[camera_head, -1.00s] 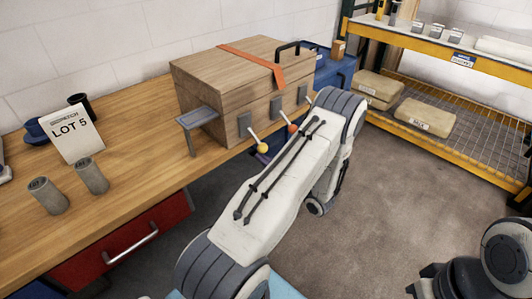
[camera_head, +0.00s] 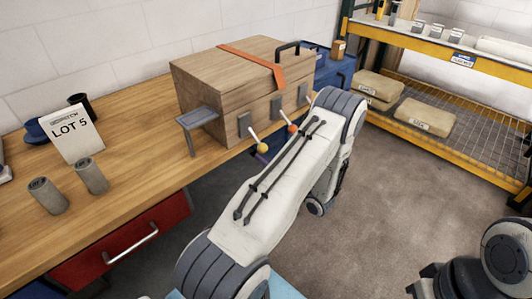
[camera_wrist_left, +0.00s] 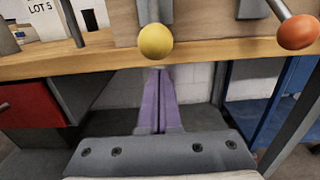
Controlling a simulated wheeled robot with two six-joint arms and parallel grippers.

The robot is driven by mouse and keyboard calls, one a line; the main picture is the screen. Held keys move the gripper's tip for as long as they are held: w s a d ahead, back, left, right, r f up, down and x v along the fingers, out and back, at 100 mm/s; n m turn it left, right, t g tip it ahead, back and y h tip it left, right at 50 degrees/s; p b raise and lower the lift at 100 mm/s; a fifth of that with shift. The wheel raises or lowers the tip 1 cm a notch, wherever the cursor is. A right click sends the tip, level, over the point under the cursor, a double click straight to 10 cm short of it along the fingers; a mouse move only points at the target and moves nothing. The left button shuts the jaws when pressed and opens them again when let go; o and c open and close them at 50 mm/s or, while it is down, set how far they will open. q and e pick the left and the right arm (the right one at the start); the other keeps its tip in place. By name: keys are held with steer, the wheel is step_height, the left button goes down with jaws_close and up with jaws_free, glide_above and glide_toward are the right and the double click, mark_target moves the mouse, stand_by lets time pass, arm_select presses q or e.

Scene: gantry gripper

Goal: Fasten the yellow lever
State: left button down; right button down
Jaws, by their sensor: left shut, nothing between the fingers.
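The yellow lever (camera_head: 262,148) is a metal rod with a yellow ball on the front of a wooden box (camera_head: 205,72). The rod slants down and outward from a grey plate. In the left wrist view, the yellow ball (camera_wrist_left: 155,41) hangs just beyond and above my left gripper (camera_wrist_left: 159,72). The gripper's purple fingers are shut and empty; I cannot tell whether the tips touch the ball. In the head view, my left gripper (camera_head: 260,158) shows as a small purple patch below the ball, mostly hidden by my arm. My right gripper is not in view.
An orange-knobbed lever (camera_head: 293,128) is to the right of the yellow one, also in the left wrist view (camera_wrist_left: 297,32). The wooden workbench (camera_head: 128,185) supports the box, with a grey bracket (camera_head: 196,117) on its left. A yellow shelf rack (camera_head: 440,48) stands right.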

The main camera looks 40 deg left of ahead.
mark_target(259, 142)
arm_select(q)
steer(key=shift+r, duration=0.1)
steer(key=shift+r+p, duration=3.05)
steer(key=shift+r, duration=0.75)
steer(key=shift+d+f, duration=0.25)
steer(key=shift+d+f+b, duration=0.5)
steer(key=shift+d+b, duration=0.1)
steer(key=shift+d, duration=0.2)
steer(key=d, duration=0.7)
steer(key=shift+s, duration=0.35)
